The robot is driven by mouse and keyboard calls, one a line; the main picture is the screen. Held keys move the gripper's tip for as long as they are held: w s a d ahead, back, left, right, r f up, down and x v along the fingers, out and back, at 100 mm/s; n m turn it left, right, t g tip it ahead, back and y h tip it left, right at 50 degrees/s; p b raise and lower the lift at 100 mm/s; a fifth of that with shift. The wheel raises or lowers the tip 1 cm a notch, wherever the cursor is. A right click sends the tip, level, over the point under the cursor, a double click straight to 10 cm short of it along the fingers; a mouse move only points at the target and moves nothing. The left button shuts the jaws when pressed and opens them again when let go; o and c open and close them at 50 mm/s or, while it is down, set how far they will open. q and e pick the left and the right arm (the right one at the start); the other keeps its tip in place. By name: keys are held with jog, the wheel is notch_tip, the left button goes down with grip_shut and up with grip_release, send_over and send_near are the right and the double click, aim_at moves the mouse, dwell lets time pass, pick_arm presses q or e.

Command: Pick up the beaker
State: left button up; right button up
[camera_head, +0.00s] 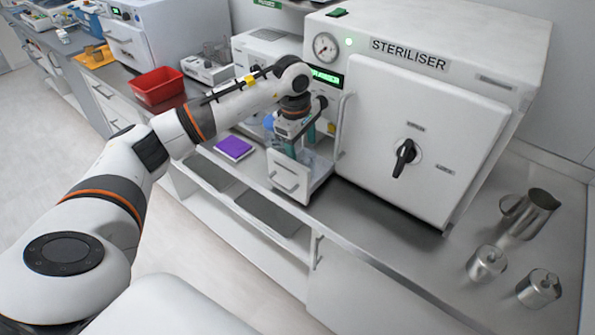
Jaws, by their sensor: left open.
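My left gripper (299,146) points down in front of the steriliser, over a white-fronted box (289,177) with a handle and see-through sides on the counter. Its teal fingers are apart. Something clear shows around and below the fingers, but I cannot tell whether it is the beaker or only the box's clear wall. The gripper and wrist hide much of that spot, and no grasp shows. My right gripper is not in view.
The steriliser (430,140) stands close on the right of my left gripper. A metal jug (533,213) and two lidded metal pots (487,263) stand at the right.

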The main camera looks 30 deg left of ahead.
pick_arm(q)
jog(key=shift+m+g, duration=0.3)
jog(key=shift+g, duration=0.6)
jog(key=r+b, duration=0.1)
jog(key=r, duration=0.1)
jog(key=s+r+b, duration=0.1)
jog(key=r, duration=0.1)
jog(key=shift+d+b, duration=0.35)
jog(key=shift+s+r, duration=0.1)
jog(key=shift+r, duration=0.15)
jog(key=shift+c, duration=1.4)
jog(key=shift+a+r, duration=0.1)
jog(key=shift+a, duration=0.05)
jog(key=shift+c, duration=0.3)
jog(key=f+m+p, duration=0.3)
jog(key=m, duration=0.9)
jog(key=f+m+p, duration=0.3)
jog(key=f+m, duration=0.1)
jog(key=m, duration=0.8)
jog(key=f+m+p, duration=0.3)
jog(key=f+m, duration=0.1)
jog(key=m, duration=0.8)
jog(key=shift+w+a+p, duration=0.25)
jog(key=shift+a+p, duration=0.05)
jog(key=c, duration=0.7)
jog(key=shift+c, duration=0.3)
